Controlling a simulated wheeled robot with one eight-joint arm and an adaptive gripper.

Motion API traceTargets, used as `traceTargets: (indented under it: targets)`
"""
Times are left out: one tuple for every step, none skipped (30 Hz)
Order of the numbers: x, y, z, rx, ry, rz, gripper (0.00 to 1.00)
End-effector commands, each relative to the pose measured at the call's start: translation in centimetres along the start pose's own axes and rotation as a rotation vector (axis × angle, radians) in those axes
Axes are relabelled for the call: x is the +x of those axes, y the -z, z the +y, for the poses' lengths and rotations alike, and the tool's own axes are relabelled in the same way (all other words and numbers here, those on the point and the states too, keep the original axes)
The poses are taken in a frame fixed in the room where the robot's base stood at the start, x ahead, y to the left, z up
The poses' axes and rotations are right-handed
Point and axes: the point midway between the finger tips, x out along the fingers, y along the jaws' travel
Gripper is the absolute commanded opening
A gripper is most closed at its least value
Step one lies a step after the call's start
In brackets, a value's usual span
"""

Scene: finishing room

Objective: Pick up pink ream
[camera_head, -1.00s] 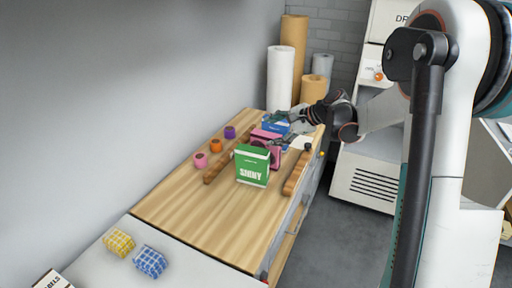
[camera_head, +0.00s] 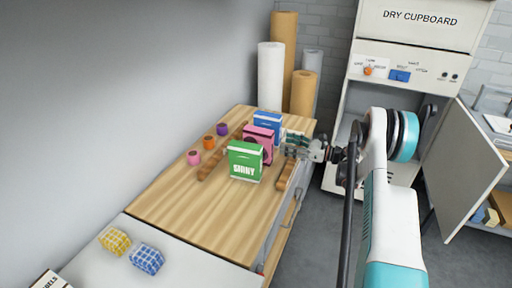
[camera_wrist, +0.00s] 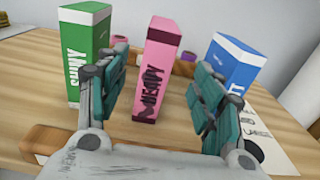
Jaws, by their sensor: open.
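The pink ream (camera_head: 262,133) stands upright on the wooden bench, between the green ream (camera_head: 245,162) in front and the blue ream (camera_head: 267,122) behind. In the wrist view the pink ream (camera_wrist: 157,68) stands ahead, between my spread fingers, with black lettering on its narrow face. My gripper (camera_head: 290,145) is open and empty at the bench's right side. In the wrist view my gripper (camera_wrist: 155,95) has the green ream (camera_wrist: 84,45) beyond its left finger and the blue ream (camera_wrist: 236,62) beyond its right finger. The green ream partly hides the pink one in the head view.
A wooden rail (camera_head: 286,172) lies along the bench's (camera_head: 190,215) right edge, another (camera_head: 212,163) further left. Pink (camera_head: 193,157), orange (camera_head: 209,142) and purple (camera_head: 222,129) rolls stand at left. Tall paper rolls (camera_head: 271,75) stand behind. The bench's front is clear.

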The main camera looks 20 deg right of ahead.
Motion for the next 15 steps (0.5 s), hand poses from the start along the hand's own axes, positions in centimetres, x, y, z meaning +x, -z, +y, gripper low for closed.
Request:
traceTargets:
  targets:
    - [0.3,0.2,0.0,0.005,-0.001,-0.004,0.61]
    - [0.6,0.2,0.0,0.006,-0.002,-0.005,0.61]
    - [1.1,0.2,0.0,0.007,-0.003,-0.006,0.61]
    - [1.6,0.2,0.1,0.007,-0.004,-0.006,0.61]
    - [2.1,0.2,0.0,0.007,-0.003,-0.006,0.61]
    - [3.0,0.2,0.1,0.006,-0.004,-0.005,0.61]
    - [3.6,0.3,0.1,0.006,-0.004,-0.005,0.61]
    - [4.2,0.3,0.1,0.006,-0.004,-0.005,0.61]
    - [4.9,0.3,0.1,0.006,-0.003,-0.005,0.61]
    - [5.5,0.3,0.1,0.005,-0.004,-0.005,0.61]
    - [6.0,0.2,0.1,0.005,-0.004,-0.005,0.61]
    - [6.5,0.2,0.0,0.005,-0.002,-0.005,0.61]
    - [7.0,0.2,0.0,0.005,-0.002,-0.004,0.61]
    - [7.3,0.2,0.0,0.005,-0.002,-0.004,0.61]
    - [7.7,0.2,0.0,0.005,-0.002,-0.004,0.61]
